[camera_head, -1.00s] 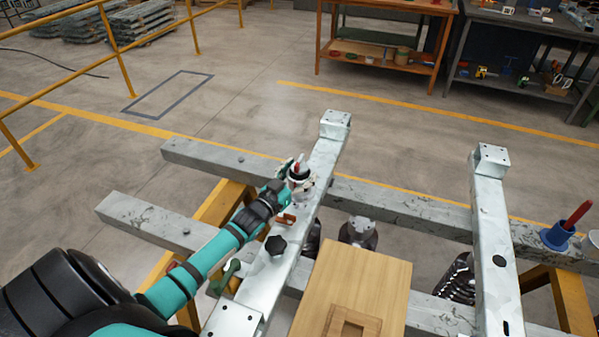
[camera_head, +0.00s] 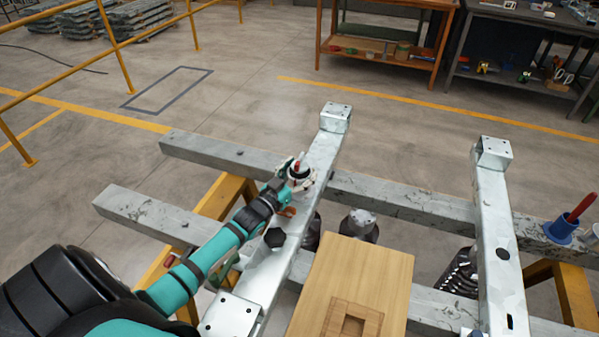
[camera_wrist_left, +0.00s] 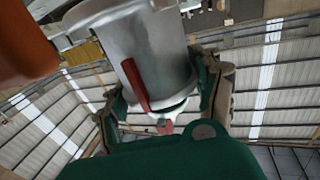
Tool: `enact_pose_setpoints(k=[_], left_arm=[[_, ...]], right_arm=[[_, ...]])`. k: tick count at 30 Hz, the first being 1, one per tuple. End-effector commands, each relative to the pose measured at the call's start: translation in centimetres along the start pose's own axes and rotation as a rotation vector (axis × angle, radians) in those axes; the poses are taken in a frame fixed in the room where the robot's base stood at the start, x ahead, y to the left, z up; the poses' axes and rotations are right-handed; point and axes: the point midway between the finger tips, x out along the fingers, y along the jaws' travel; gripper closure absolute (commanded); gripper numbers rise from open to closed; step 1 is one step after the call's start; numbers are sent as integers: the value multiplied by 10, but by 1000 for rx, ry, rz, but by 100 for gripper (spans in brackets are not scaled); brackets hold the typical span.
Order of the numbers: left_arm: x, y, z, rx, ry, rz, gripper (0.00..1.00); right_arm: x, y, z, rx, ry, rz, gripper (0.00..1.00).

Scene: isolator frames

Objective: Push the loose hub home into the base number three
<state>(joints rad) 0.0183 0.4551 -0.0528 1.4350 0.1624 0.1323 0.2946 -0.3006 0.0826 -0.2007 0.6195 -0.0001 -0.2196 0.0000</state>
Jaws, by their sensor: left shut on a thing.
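My left gripper (camera_head: 297,174) is at the far part of the left pale metal rail (camera_head: 317,157). It is shut on a light-coloured hub (camera_head: 306,175) with a dark ring and a red part on top. In the left wrist view a grey metal cylinder (camera_wrist_left: 168,45) with a red lever (camera_wrist_left: 135,86) sits between the fingers of the left gripper (camera_wrist_left: 165,100). The hub's lower end and any base under it are hidden, so I cannot tell how it is seated. No base number is readable. My right gripper is not in view.
A black knob (camera_head: 274,238) and a small orange part (camera_head: 287,211) are on the same rail, close to my left arm. A wooden board (camera_head: 362,272) lies between the rails. A blue cup with a red tool (camera_head: 562,231) stands at the right.

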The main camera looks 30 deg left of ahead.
Motion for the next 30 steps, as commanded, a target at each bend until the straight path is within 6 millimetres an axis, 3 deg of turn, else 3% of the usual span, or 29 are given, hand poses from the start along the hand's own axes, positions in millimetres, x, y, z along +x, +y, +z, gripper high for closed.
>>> enact_pose_setpoints(k=[1, 30], left_arm=[[2, 0, -7, 1, 15, 1, 92], [0, 1, -7, 1, 15, 1, 92]], right_arm=[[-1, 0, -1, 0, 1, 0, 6], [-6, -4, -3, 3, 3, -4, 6]])
